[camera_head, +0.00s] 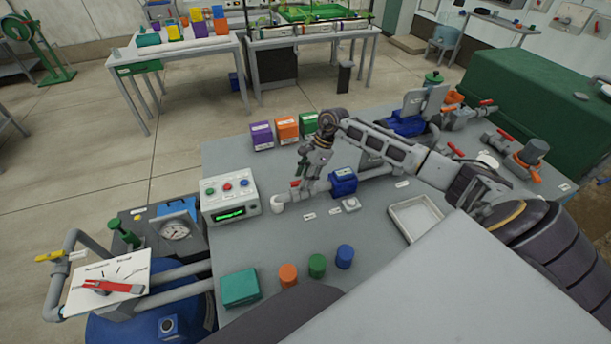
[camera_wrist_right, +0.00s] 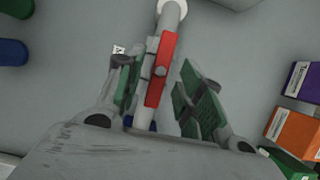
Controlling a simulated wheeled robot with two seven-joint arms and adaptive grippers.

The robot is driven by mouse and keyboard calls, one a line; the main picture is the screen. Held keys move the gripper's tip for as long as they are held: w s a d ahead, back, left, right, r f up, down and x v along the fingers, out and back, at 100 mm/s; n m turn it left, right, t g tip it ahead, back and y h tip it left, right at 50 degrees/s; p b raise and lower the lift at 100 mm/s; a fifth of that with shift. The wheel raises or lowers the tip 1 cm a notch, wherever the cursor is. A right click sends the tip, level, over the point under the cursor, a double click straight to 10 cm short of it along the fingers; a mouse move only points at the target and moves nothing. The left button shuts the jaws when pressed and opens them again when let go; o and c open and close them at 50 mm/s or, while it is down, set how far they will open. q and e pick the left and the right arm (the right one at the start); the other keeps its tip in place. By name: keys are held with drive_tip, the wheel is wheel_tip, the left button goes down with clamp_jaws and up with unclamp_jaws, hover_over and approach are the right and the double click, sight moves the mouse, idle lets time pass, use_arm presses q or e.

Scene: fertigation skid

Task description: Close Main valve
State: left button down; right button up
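A valve with a red lever handle (camera_head: 295,184) sits on a grey pipe on the grey bench, left of a blue meter body (camera_head: 342,181). No readable label confirms it as the Main valve. In the right wrist view the red handle (camera_wrist_right: 160,70) lies roughly in line with the pipe (camera_wrist_right: 172,14). My right gripper (camera_head: 308,170) is over this valve. The right wrist view shows its green-padded fingers (camera_wrist_right: 162,90) apart, one on each side of the handle; the left finger is nearer, and contact is unclear. My left gripper is not in view.
A control box (camera_head: 230,200) with a green display stands left of the valve. Purple, orange and green boxes (camera_head: 286,129) stand behind it. A white tray (camera_head: 415,218) is to the right. Other red-handled valves (camera_head: 504,136) are at the far right.

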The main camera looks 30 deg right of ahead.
drive_tip(key=shift+a+f, duration=0.1)
drive_tip(key=shift+f, duration=0.15)
drive_tip(key=shift+c, duration=0.3)
clamp_jaws()
